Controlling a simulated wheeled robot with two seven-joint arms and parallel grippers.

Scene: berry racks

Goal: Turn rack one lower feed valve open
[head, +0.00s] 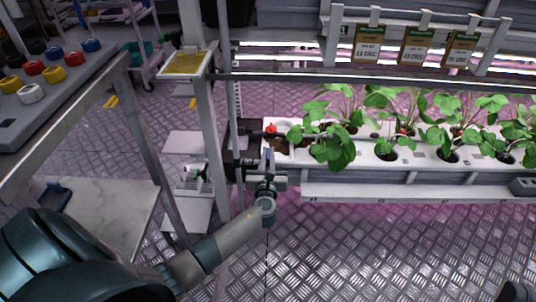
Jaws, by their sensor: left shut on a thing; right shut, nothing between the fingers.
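My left gripper (268,164) reaches up to the left end of the lower planting channel (380,187). It is shut on a small valve handle, which shows as a narrow blue piece (267,158) between the fingers. The fingers hide most of the handle and valve body, so its exact angle is hard to tell. A small red part (270,128) sits just above the fingertips, beside the dark pipework (242,130). My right gripper is not in view; only a dark bit of my body shows at the bottom right corner.
Leafy strawberry plants (335,145) fill the white channel right of the gripper. A rack post (212,130) with a yellow card (184,63) stands close to its left. A bench (50,100) with coloured knobs is at far left. The floor (380,245) below the channel is clear.

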